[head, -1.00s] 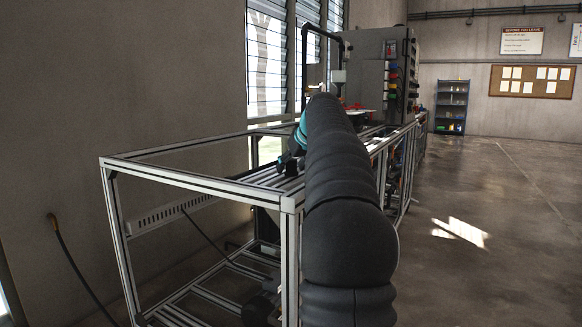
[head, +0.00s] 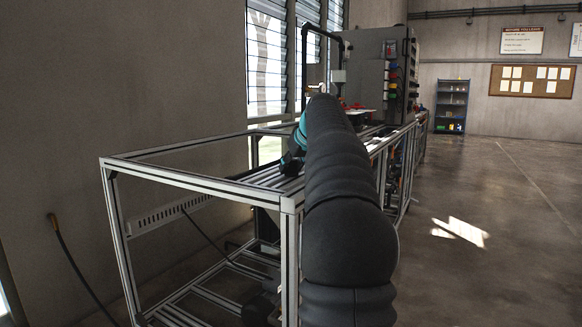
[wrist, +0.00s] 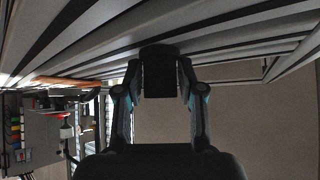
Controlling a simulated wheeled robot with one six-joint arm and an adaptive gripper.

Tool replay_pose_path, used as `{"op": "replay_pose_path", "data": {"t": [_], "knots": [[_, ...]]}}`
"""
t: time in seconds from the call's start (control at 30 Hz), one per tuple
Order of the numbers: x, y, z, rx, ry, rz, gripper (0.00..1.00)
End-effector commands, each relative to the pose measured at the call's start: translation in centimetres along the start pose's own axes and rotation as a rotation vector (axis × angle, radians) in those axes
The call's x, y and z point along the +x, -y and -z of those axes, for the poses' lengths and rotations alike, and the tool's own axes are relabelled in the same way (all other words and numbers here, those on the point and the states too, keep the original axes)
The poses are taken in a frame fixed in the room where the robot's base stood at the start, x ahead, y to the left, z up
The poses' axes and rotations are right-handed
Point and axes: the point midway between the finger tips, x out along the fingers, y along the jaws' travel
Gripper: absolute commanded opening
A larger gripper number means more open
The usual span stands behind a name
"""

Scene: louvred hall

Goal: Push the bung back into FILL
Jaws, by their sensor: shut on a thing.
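In the wrist view my gripper (wrist: 159,82) is shut on a dark, blocky piece (wrist: 158,76), which I take to be the bung. A wider dark rounded part (wrist: 158,52) sits at its far end, against the grey slotted bench top (wrist: 225,42). I cannot tell whether this is the bung's head or the FILL opening, and no FILL lettering is readable. In the head view my gripper (head: 291,163) is small and dark, low over the bench slats, and my own arm hides much of the bench behind it.
The aluminium frame bench (head: 200,181) has an open near end. A grey cabinet (head: 378,75) with coloured parts and a black pipe frame (head: 308,60) stand farther along it. A blue shelf (head: 453,105) is at the back. The floor to the right is clear.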

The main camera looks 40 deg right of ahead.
Motion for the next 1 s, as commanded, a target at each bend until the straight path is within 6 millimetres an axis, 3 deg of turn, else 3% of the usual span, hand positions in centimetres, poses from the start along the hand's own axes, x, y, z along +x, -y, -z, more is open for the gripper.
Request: {"op": "replay_pose_path", "data": {"t": [0.53,1.0], "knots": [[-0.6,0.0,0.6,0.000,0.000,0.000,0.00],[-3.4,0.0,3.4,0.000,-0.001,0.000,0.00]]}}
